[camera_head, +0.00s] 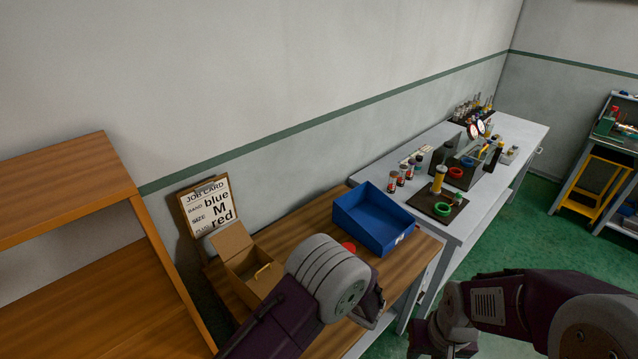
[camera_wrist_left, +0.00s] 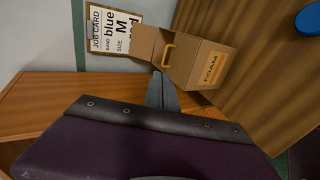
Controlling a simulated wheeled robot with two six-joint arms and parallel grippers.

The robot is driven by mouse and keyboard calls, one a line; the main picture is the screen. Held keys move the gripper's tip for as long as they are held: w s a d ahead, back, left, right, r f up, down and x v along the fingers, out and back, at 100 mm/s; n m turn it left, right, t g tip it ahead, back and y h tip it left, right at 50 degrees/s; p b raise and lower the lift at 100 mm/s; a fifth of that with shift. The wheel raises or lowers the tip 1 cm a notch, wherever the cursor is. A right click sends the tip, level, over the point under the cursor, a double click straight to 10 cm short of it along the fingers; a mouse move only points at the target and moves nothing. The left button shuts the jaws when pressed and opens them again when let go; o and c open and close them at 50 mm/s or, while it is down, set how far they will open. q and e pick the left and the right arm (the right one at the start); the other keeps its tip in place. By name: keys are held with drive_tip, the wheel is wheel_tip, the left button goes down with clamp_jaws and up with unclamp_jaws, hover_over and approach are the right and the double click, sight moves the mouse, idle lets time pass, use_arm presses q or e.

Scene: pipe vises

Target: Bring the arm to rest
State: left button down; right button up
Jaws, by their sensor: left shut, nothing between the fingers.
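My left arm comes in from the bottom middle of the head view, with its grey joint above the wooden bench (camera_head: 315,217). In the left wrist view my left gripper (camera_wrist_left: 161,88) is shut and empty, its fingers near the lower left edge of an open cardboard box (camera_wrist_left: 205,68) marked FOAM. I cannot tell whether they touch. The box (camera_head: 232,243) stands on the bench in the head view. My right arm is at the bottom right of the head view. Its end (camera_head: 436,338) is dark and partly cut off, and its fingers are unclear.
A job card (camera_head: 208,204) reading blue, M and red leans by the wall. A blue bin (camera_head: 374,222) and a red round thing (camera_head: 348,246) are on the bench. A grey table (camera_head: 471,214) beyond holds jars and rings. A wooden shelf (camera_head: 65,190) stands left.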

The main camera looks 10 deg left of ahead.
use_arm(q)
drive_tip(key=a+n+g+b, duration=0.3)
drive_tip(key=a+n+b, duration=0.3)
drive_tip(key=a, duration=0.4)
drive_tip(key=s+a+f+n+g+h+b, duration=0.1)
drive_tip(key=s+a+f+n+g+b, duration=0.15)
drive_tip(key=s+n, duration=0.25)
drive_tip(key=s+a+f+n+g+h+b, duration=0.1)
drive_tip(key=s+a+f+n+g+b, duration=0.1)
drive_tip(key=s+a+n+b, duration=0.25)
drive_tip(key=s+d+f+n+h+b, duration=0.1)
drive_tip(key=s+d+f+n+h, duration=0.15)
drive_tip(key=s+n, duration=0.35)
drive_tip(key=s+d+f+n+h, duration=0.1)
drive_tip(key=s+d+n+h, duration=0.2)
drive_tip(key=n, duration=0.5)
drive_tip(key=d+f+n+t+h, duration=0.1)
drive_tip(key=d+n+h, duration=0.2)
drive_tip(key=n, duration=1.1)
drive_tip(key=d, duration=0.3)
drive_tip(key=shift+w+f, duration=0.2)
drive_tip(key=shift+w, duration=0.1)
